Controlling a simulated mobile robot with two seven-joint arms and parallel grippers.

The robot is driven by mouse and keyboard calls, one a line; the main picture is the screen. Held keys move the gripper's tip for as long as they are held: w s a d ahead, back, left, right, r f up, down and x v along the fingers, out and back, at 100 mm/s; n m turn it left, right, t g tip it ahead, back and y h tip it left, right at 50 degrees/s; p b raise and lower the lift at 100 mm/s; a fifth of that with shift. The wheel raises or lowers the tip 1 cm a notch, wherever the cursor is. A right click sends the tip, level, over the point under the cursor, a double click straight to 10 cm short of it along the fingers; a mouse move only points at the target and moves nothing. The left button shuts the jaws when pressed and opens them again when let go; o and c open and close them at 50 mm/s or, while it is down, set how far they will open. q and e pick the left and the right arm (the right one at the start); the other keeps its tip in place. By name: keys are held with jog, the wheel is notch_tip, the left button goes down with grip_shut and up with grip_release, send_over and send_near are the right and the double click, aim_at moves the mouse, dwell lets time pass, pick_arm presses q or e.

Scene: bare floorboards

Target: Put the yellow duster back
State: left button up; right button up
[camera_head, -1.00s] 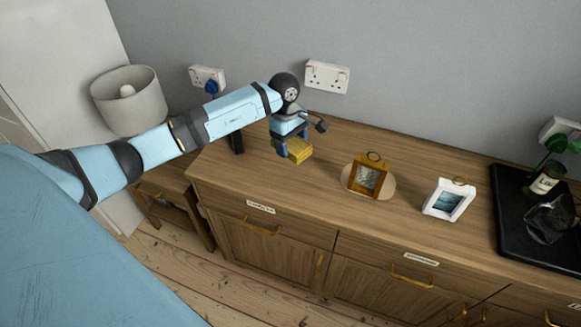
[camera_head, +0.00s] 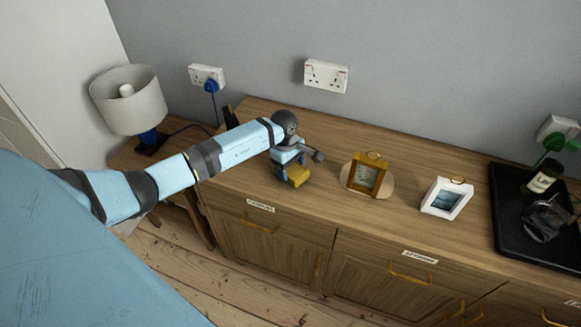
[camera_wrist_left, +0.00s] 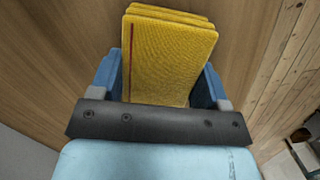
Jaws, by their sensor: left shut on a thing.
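The yellow duster (camera_head: 297,176) is a folded, thick yellow cloth. My left gripper (camera_head: 286,172) is shut on it, over the left end of the wooden sideboard top, near the front edge. In the left wrist view the duster (camera_wrist_left: 165,55) stands out between the two blue fingers of the gripper (camera_wrist_left: 162,80). I cannot tell whether the duster touches the wood. My right gripper is not in view.
A gold clock-like frame (camera_head: 364,177) on a round board and a white picture frame (camera_head: 446,199) stand to the right. A black tray (camera_head: 508,220) with a bottle and glass jug is further right. A lamp (camera_head: 128,100) stands left. Labelled drawers (camera_head: 262,222) are below.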

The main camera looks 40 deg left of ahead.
pick_arm(q)
jog(key=shift+f, duration=0.15)
jog(key=o, duration=0.8)
